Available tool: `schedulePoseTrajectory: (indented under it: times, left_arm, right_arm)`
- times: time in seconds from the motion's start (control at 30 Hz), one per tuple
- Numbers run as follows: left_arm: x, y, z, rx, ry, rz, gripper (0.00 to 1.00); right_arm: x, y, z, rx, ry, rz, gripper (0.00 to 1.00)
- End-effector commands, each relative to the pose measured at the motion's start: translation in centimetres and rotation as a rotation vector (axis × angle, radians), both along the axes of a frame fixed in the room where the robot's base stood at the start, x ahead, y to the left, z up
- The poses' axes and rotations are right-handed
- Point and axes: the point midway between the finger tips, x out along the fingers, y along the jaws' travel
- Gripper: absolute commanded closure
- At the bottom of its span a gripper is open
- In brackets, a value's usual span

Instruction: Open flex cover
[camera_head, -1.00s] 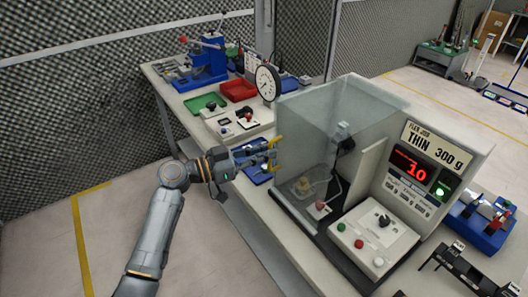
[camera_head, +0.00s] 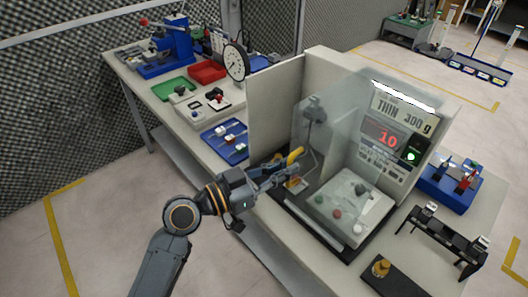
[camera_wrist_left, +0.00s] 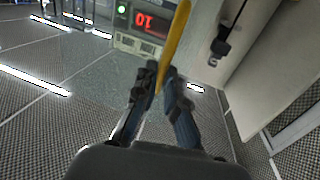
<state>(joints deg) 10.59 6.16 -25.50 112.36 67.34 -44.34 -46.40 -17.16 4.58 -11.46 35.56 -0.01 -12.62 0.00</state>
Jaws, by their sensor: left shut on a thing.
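The flex cover (camera_head: 335,130) is a clear panel on the front of the test machine. In the head view it stands at an angle across the display and button panel. Its yellow handle (camera_head: 294,155) is on the left edge. My left gripper (camera_head: 284,163) is shut on this handle, reaching in from the lower left. The wrist view shows the yellow handle (camera_wrist_left: 175,45) as a bar running up from between the fingertips (camera_wrist_left: 163,78). The fingers hide the lower part of the handle. My right gripper is not in view.
The display (camera_head: 385,137) reads 10, with a green light beside it. A pale side wall (camera_head: 275,115) bounds the machine on the left. A dial gauge (camera_head: 236,62), trays and a blue tray (camera_head: 225,140) stand on the bench. The floor at lower left is clear.

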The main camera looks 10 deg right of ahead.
Motion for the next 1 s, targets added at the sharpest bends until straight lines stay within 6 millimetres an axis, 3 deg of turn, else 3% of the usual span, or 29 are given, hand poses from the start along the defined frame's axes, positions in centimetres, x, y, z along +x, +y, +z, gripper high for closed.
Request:
schedulePoseTrajectory:
  times: [0.2, 0.57, 0.6, 0.7, 1.0]
  left_arm:
    - [-1.7, -1.2, -0.1, 0.002, 0.002, -0.001, 1.0]
    - [-1.9, -1.4, -0.2, 0.005, 0.001, 0.0, 1.0]
    - [-1.9, -1.3, -0.2, 0.005, 0.002, 0.0, 0.88]
    - [-1.9, -1.3, -0.1, 0.004, 0.002, 0.0, 0.68]
    - [-1.9, -1.3, -0.1, 0.003, 0.0, 0.0, 0.67]
  right_arm:
    - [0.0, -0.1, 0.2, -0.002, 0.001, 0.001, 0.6]
    - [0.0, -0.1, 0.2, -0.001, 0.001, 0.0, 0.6]
    - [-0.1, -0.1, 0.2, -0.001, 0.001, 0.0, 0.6]
    - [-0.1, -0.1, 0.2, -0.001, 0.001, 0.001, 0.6]
    - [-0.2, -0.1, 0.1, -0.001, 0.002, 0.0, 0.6]
